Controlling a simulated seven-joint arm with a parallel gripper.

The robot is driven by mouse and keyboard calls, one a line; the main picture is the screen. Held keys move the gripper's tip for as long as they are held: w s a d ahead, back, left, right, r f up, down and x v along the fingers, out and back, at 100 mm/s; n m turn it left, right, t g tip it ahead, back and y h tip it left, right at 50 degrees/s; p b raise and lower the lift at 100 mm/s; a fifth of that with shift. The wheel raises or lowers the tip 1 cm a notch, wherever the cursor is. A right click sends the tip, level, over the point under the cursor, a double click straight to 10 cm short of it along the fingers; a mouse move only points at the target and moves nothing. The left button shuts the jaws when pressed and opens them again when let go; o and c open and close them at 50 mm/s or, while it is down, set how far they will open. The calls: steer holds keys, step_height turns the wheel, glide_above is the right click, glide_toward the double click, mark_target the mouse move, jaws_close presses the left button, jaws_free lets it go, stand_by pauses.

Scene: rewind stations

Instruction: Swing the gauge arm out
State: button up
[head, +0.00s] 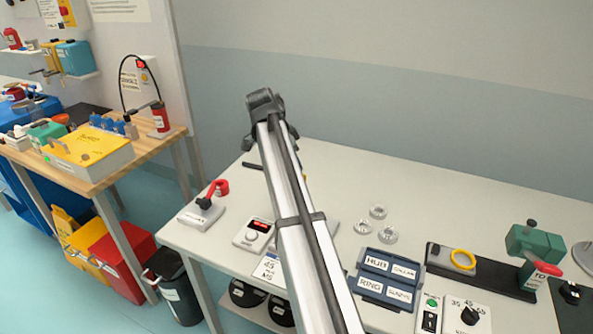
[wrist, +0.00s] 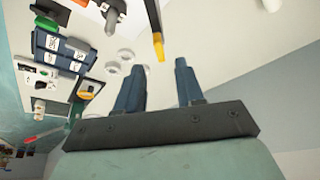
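A slim dark rod with an orange tip (wrist: 157,40) enters from the top of the wrist view, above the table. It may be the gauge arm, but I cannot be sure. My gripper (wrist: 157,82) is open, its two dark blue fingers apart with nothing between them. The orange tip shows just beyond the fingertips, apparently apart from them. In the head view my own arm covers the middle of the table and my gripper is hidden. A short dark bar (head: 252,165) shows left of my arm there; I cannot tell whether it belongs to the same thing.
The white table holds a red-handled device (head: 206,205), a red-display box (head: 254,235), clear rings (head: 378,211), a blue labelled bin (head: 388,279), a yellow ring (head: 463,259) on a black base, a green device (head: 530,245) and a knob box (head: 466,318). The back of the table looks clear.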

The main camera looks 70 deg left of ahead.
steer(key=v, duration=0.8)
steer(key=shift+r, duration=0.1)
stand_by(0.3)
